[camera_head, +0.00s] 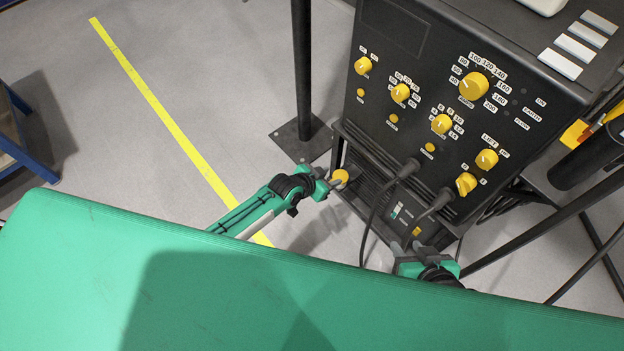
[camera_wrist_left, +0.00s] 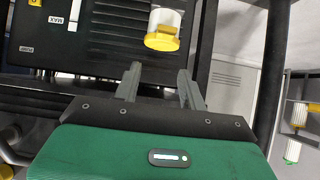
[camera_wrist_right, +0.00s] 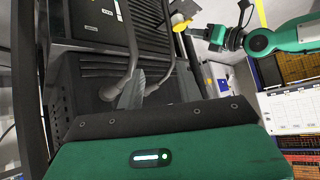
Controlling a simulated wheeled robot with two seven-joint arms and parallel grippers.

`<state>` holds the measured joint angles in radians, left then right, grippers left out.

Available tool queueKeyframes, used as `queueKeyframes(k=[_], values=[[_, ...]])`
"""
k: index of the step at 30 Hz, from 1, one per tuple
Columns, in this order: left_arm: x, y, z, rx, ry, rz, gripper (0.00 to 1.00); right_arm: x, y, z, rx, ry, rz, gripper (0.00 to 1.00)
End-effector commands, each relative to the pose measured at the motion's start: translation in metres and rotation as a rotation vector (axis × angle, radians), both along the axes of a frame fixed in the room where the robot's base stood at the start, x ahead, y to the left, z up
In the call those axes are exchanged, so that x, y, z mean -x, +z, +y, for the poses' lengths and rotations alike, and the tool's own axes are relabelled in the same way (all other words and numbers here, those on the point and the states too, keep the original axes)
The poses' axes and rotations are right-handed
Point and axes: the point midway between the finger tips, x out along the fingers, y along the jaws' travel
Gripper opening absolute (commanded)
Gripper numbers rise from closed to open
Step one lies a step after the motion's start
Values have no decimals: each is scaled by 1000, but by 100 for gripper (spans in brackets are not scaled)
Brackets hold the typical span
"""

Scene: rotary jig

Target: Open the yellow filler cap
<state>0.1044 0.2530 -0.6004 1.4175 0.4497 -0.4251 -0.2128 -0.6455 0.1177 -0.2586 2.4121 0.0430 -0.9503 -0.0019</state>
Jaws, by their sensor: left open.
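The yellow filler cap (camera_head: 340,177) is on the lower left of the black machine (camera_head: 440,110). In the left wrist view the cap (camera_wrist_left: 162,41) sits at the end of a white neck, above and beyond my fingers. My left gripper (camera_head: 328,186) is open at the cap in the head view. Its fingers (camera_wrist_left: 160,82) are apart with nothing between them, and I cannot tell whether they touch the cap. My right gripper (camera_head: 409,247) is open and empty in front of the machine's lower front. Its spread fingers also show in the right wrist view (camera_wrist_right: 165,85).
Black cables (camera_head: 385,190) hang from the machine's front close to my right gripper. A dark post (camera_head: 303,70) stands left of the machine. Several yellow knobs (camera_head: 473,86) line the panel. The floor with the yellow line (camera_head: 160,110) is clear.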

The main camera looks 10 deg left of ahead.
Motion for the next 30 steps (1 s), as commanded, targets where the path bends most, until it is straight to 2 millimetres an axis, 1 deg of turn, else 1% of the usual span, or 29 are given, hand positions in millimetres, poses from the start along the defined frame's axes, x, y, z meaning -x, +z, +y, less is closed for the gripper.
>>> queueKeyframes(k=[1,12,18,24,30], values=[[5,6,4,-2,0,0,42,1,4,-4,12,-5,22,36],[51,46,37,-2,-1,1,42,25,12,-41,120,-47,243,36],[72,63,52,-3,-1,1,42,37,16,-55,159,-68,336,36],[80,71,59,-1,-1,0,42,43,18,-62,176,-76,379,36],[81,72,59,-1,-1,0,42,44,18,-62,179,-78,385,36]])
